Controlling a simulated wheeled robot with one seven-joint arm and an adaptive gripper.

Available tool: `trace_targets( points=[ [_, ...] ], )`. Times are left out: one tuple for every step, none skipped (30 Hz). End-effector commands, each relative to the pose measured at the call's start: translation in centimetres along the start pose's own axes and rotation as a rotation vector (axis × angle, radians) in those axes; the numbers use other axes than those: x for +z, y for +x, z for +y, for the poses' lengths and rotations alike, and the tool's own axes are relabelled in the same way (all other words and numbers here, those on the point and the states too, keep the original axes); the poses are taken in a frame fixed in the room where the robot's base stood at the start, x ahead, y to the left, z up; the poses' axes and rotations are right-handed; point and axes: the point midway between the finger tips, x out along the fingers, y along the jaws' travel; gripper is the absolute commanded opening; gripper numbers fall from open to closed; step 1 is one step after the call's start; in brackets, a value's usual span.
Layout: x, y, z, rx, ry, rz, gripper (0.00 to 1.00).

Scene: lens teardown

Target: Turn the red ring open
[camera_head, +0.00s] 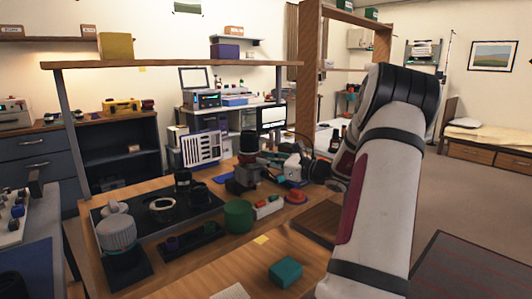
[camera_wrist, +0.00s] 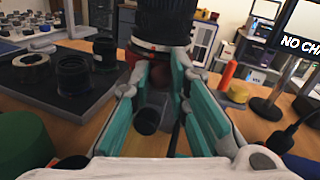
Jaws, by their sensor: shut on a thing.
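A black lens (camera_head: 247,140) stands upright on a dark holder (camera_head: 240,181) on the wooden workbench. The red ring (camera_head: 247,158) shows as a band low on the lens. In the wrist view, the black lens (camera_wrist: 163,22) rises ahead of my gripper, and part of the red ring (camera_wrist: 135,56) shows beside the left fingertip. My gripper (camera_wrist: 160,72) has its teal-padded fingers on both sides of the lens's lower part and is shut on the red ring. The fingers hide much of the ring. In the head view, my gripper (camera_head: 272,168) reaches in from the right.
A black tray (camera_head: 150,238) with several lens parts lies at the left. A monitor (camera_head: 272,117) is behind. The front bench has some free room.

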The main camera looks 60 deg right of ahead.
Motion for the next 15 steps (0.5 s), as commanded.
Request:
trace_targets(
  points=[
    [0.41,-0.01,-0.34,0.024,0.001,-0.007,0.00],
    [0.39,0.00,-0.41,0.039,0.001,-0.009,0.00],
    [0.38,0.03,-0.53,0.060,0.000,-0.013,0.00],
    [0.38,0.04,-0.62,0.074,0.000,-0.015,0.00],
    [0.32,0.04,-0.73,0.089,0.000,-0.017,0.00],
    [0.34,0.03,-0.88,0.108,0.000,-0.021,0.00],
    [0.25,0.04,-0.94,0.122,0.000,-0.022,0.00],
    [0.26,0.06,-1.05,0.134,-0.001,-0.024,0.00],
    [0.18,0.08,-1.08,0.151,0.000,-0.027,0.00],
    [0.17,0.10,-1.13,0.160,0.000,-0.028,0.00],
    [0.13,0.11,-1.16,0.168,0.000,-0.029,0.00],
    [0.06,0.11,-1.20,0.177,-0.001,-0.030,0.00],
    [0.01,0.11,-1.21,0.183,-0.001,-0.030,0.00],
    [-0.02,0.10,-1.21,0.186,-0.001,-0.031,0.00],
    [-0.05,0.10,-1.22,0.189,0.000,-0.031,0.00]
  ],
)
